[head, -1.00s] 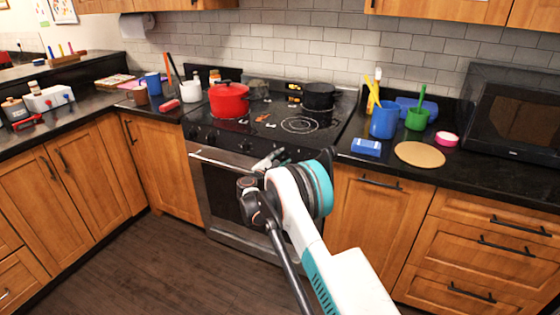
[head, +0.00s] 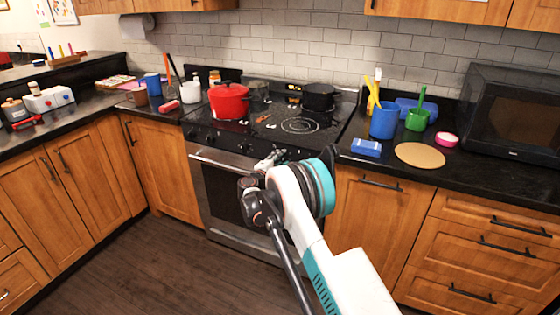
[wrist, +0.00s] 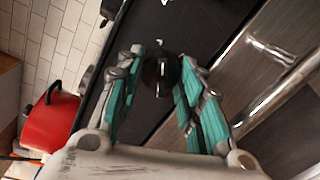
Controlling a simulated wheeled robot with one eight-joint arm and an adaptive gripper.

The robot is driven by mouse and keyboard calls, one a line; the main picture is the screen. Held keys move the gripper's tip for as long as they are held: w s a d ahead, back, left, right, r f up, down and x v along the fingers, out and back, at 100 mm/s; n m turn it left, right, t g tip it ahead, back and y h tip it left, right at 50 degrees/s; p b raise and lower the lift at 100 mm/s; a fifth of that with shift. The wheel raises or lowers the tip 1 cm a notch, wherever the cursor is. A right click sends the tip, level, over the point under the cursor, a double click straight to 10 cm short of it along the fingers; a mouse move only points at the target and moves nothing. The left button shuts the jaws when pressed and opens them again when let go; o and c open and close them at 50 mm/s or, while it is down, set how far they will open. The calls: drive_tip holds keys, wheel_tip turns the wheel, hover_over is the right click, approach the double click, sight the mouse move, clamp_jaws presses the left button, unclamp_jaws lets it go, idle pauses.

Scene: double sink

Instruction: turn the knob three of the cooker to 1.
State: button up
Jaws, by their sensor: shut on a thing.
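The cooker (head: 219,168) stands in the middle of the head view, with a black top and a row of dark knobs along its front edge. My gripper (head: 272,158) is at the right part of this front edge. In the wrist view, a dark round knob (wrist: 158,75) sits between the teal finger pads of my gripper (wrist: 158,88), which is shut on it. The knob's mark and the number it points to cannot be read. In the head view my gripper and arm hide this knob, so its place in the row is unclear.
A red pot (head: 229,101) and a black pot (head: 318,97) stand on the cooktop. The oven handle (head: 221,163) runs below the knobs. A blue sponge (head: 366,147) and a round board (head: 420,155) lie on the right counter. The floor at left is clear.

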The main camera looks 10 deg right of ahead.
drive_tip(key=o, duration=1.1)
drive_tip(key=shift+c, duration=0.2)
drive_tip(key=v, duration=1.2)
drive_tip(key=shift+r, duration=0.15)
